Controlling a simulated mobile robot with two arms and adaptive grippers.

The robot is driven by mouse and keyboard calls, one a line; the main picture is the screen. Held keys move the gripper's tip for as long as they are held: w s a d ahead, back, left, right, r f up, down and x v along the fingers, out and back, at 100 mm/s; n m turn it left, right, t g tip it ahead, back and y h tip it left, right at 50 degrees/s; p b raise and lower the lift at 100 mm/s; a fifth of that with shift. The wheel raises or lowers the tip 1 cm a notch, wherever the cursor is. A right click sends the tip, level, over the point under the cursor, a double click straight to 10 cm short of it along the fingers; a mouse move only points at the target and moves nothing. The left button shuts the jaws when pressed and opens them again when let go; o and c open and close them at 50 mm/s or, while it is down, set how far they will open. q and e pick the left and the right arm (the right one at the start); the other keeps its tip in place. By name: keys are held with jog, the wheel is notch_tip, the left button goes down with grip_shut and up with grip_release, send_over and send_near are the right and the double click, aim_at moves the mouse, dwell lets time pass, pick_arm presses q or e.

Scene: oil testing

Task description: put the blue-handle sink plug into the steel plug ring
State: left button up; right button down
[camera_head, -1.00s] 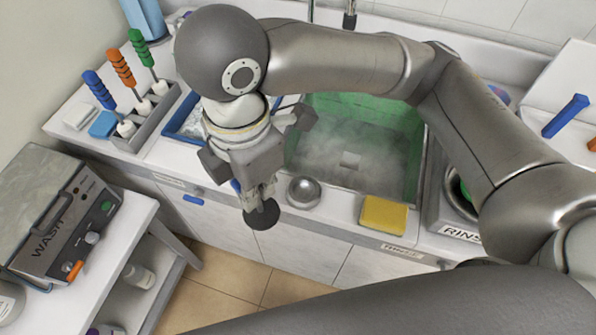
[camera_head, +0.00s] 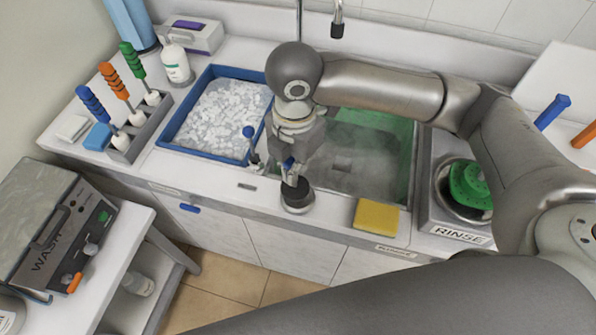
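The sink plug has a black disc-shaped body (camera_head: 297,191) and a blue handle (camera_head: 289,163). My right gripper (camera_head: 291,174) points down with its fingers closed around the blue handle. The black body is over the steel plug ring (camera_head: 298,209) on the counter's front strip and hides most of it. Only the ring's front rim shows below the black. I cannot tell whether the plug is seated in the ring or just above it. My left gripper is not in view.
The steaming green-walled sink (camera_head: 362,160) lies behind the ring. A yellow sponge (camera_head: 377,216) is to the right, a blue tray of white pieces (camera_head: 218,118) to the left. A faucet (camera_head: 337,28) hangs behind. The rinse unit (camera_head: 459,237) stands at the right.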

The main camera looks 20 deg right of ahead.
aim_at(298, 183)
jog(key=f, duration=0.2)
jog(key=f+p, duration=0.1)
jog(key=shift+w+d, duration=0.25)
jog(key=shift+d, duration=0.15)
jog(key=shift+f, duration=0.55)
jog(key=c, duration=2.2)
grip_release()
jog(key=shift+f, duration=0.15)
jog(key=o, duration=0.6)
jog(key=shift+c, duration=0.2)
notch_tip(298, 183, up, 11)
jog(key=shift+w+r+b, duration=0.1)
jog(key=shift+b, duration=0.6)
jog(key=shift+r, duration=0.6)
